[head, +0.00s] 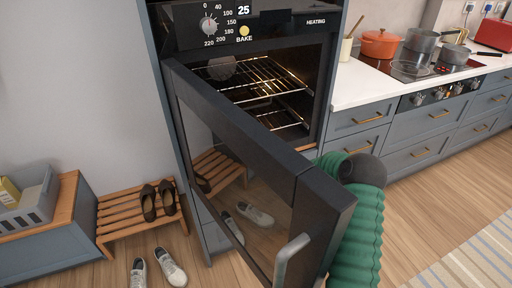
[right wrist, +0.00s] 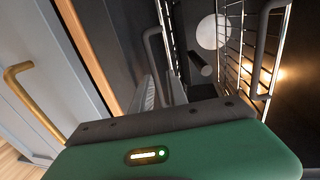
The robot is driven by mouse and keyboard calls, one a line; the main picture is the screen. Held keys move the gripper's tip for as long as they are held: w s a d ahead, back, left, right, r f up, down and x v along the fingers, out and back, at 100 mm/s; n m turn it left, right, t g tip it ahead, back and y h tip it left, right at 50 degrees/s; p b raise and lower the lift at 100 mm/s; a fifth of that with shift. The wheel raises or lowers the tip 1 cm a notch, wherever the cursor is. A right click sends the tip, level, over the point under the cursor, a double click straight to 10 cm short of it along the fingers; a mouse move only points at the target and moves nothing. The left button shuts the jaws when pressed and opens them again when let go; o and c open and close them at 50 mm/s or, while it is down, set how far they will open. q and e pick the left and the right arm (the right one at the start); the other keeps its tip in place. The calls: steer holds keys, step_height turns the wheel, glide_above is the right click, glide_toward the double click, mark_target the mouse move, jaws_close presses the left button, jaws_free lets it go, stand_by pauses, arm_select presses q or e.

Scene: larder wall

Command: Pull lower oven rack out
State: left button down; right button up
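The oven (head: 265,45) has its glass door (head: 250,150) swung open toward me, with a light bar handle (head: 293,255) on its outer end. Inside are an upper wire rack (head: 255,80) and a lower wire rack (head: 285,118); both look pushed in. My right arm reaches behind the door, which hides its gripper in the head view. In the right wrist view my right gripper (right wrist: 210,40) has its two dark fingers apart. Wire rack bars (right wrist: 235,50) show beyond and between them; I cannot tell which rack. My left gripper is not in view.
A round item (head: 222,68) sits on the upper rack. Drawers (head: 355,118) and a counter with an orange pot (head: 380,43) stand right of the oven. A slatted bench with dark shoes (head: 150,200) stands at left, with pale shoes (head: 170,266) on the floor.

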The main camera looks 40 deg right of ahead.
steer(key=shift+w+d+f, duration=0.1)
steer(key=shift+w+f, duration=0.15)
steer(key=shift+w, duration=0.25)
steer(key=shift+w+f, duration=0.2)
steer(key=shift+w, duration=0.25)
jaws_close()
stand_by(0.5)
jaws_free()
